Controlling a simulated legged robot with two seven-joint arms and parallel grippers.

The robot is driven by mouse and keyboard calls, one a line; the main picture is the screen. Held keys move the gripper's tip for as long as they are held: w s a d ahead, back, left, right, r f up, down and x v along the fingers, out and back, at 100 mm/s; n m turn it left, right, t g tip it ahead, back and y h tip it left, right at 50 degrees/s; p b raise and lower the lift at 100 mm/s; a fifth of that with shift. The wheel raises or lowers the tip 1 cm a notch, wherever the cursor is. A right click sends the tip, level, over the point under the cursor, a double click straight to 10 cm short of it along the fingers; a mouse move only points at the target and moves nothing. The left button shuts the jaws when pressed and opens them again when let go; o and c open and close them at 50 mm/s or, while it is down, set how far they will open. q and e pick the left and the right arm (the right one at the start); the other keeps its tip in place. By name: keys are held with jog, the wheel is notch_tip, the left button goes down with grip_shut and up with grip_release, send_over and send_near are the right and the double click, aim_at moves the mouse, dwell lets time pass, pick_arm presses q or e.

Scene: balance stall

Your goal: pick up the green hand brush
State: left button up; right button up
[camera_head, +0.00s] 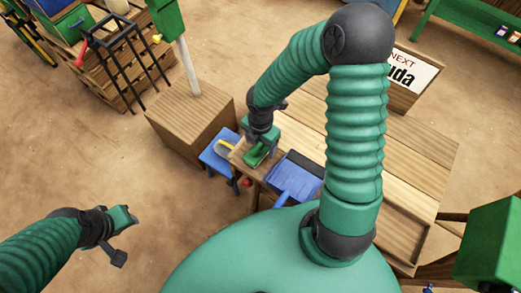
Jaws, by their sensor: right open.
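The green hand brush (255,156) lies at the left end of the wooden table (410,150), in the head view. My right gripper (261,147) is right above it, pointing down. Its jaws are open, close around or just over the brush. The gripper and wrist hide part of the brush, so I cannot tell if they touch. My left gripper (128,219) is held low at the left, over bare floor and far from the brush. It is seen at an angle and its jaws are unclear.
A blue dustpan (294,178) lies on the table just right of the brush. A sign (413,73) stands at the far side.

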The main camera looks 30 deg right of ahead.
jog(key=shift+d+f, duration=0.1)
jog(key=shift+d, duration=0.1)
jog(key=c, duration=0.4)
jog(key=shift+a, duration=0.2)
jog(key=c, duration=0.5)
grip_shut()
notch_tip(320, 180, up, 10)
jog(key=p, duration=0.4)
jog(key=shift+d+f, duration=0.15)
jog(key=shift+f, duration=0.05)
jog(key=shift+r+p, duration=0.3)
jog(key=shift+r, duration=0.05)
